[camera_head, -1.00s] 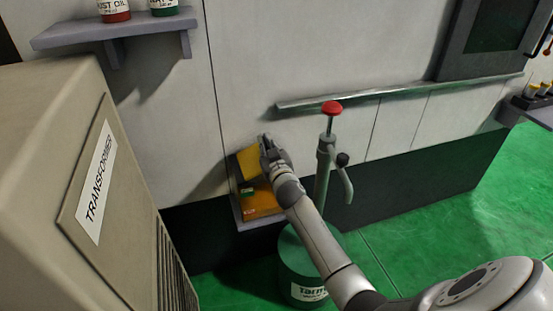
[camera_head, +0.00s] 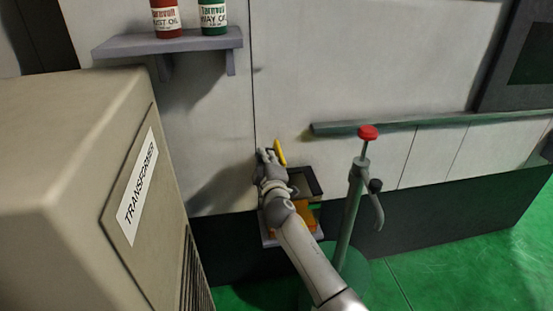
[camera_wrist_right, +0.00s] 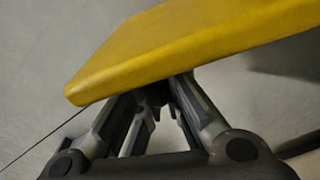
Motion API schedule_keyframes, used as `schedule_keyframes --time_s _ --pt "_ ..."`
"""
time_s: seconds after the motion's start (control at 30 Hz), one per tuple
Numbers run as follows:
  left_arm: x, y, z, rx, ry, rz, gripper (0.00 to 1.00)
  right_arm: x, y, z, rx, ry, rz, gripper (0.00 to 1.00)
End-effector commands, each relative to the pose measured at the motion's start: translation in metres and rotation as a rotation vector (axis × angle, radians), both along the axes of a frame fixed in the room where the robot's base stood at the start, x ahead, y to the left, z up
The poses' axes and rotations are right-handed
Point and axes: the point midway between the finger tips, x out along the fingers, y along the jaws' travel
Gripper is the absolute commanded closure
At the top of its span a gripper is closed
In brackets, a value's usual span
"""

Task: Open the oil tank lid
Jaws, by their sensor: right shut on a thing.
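The yellow oil tank lid (camera_head: 280,153) stands raised and nearly edge-on near the wall. My right gripper (camera_head: 269,156) is shut on it. In the right wrist view the lid (camera_wrist_right: 190,45) fills the upper part, with the fingers of my right gripper (camera_wrist_right: 157,92) against its lower edge. The oil tank shows a dark rim and opening (camera_head: 308,182) and an orange front (camera_head: 304,212), partly hidden behind my right arm. My left gripper is not in view.
A green pump drum (camera_head: 362,280) with a red-knobbed pump (camera_head: 368,132) stands just right of my arm. The transformer cabinet (camera_head: 60,190) is at the left. A shelf (camera_head: 190,43) with oil cans is above. A rail (camera_head: 430,122) runs along the wall.

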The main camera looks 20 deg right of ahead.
Motion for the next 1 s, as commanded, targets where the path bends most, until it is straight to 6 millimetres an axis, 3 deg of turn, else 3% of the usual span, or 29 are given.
schedule_keyframes --time_s 0.03,0.4,1.0 --pt "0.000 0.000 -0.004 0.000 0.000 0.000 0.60 0.000 0.010 -0.012 -0.029 0.023 0.006 1.00" --pt "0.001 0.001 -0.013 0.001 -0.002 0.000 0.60 0.006 0.035 -0.021 -0.267 0.082 0.006 1.00" --pt "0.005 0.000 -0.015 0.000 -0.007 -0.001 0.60 0.008 0.042 -0.024 -0.360 0.103 0.004 1.00"
